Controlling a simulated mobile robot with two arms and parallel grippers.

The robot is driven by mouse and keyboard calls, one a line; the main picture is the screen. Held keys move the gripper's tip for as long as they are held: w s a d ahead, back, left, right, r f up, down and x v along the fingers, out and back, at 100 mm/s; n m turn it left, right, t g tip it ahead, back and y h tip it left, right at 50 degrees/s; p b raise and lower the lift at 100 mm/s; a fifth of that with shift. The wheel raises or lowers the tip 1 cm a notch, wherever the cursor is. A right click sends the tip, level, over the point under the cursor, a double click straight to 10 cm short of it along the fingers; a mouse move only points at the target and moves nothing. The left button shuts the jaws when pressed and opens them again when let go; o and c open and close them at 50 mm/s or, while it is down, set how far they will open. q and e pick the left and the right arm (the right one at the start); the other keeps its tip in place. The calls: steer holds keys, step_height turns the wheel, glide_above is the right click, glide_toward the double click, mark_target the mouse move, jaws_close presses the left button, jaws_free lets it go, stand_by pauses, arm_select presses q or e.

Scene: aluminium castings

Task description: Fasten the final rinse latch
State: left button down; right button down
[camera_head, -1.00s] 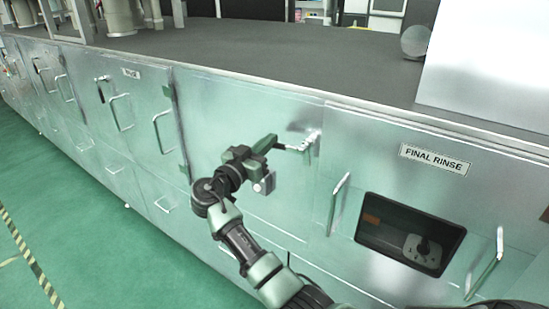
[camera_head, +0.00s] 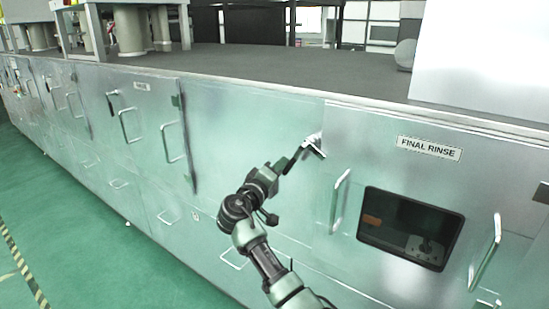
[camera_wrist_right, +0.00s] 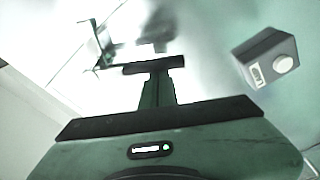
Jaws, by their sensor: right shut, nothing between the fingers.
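The final rinse door (camera_head: 360,150) is a steel panel with a "FINAL RINSE" label (camera_head: 429,148), a dark window (camera_head: 408,226) and two bar handles. It looks flush with the cabinet front. A small bright metal latch (camera_head: 315,147) sits at its upper left edge and shows in the right wrist view (camera_wrist_right: 101,48). My right gripper (camera_head: 298,158) is shut and empty, its tips close to the latch at its lower left. In the right wrist view the shut fingers (camera_wrist_right: 155,72) are right of the latch. Whether they touch it is unclear. My left gripper is out of view.
The left door handle (camera_head: 340,200) stands out right of my right gripper. Another cabinet door (camera_head: 145,110) with handles is further left. The grey countertop (camera_head: 290,70) runs above. Green floor (camera_head: 90,235) is clear at lower left.

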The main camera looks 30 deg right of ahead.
steer(key=s+n+p, duration=0.1)
steer(key=s+d+f+n+p, duration=0.1)
steer(key=n, duration=0.1)
steer(key=shift+f+n, duration=0.1)
steer(key=shift+n, duration=0.2)
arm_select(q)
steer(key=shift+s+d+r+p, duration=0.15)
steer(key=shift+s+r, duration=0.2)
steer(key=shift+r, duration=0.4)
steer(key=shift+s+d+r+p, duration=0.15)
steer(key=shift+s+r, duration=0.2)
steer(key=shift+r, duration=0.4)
arm_select(e)
steer(key=shift+s+d+f+n, duration=0.15)
steer(key=shift+s+f+n, duration=0.05)
steer(key=shift+s+n, duration=0.2)
steer(key=shift+s+d+f+n, duration=0.2)
steer(key=shift+s+n, duration=0.1)
steer(key=shift+s, duration=0.15)
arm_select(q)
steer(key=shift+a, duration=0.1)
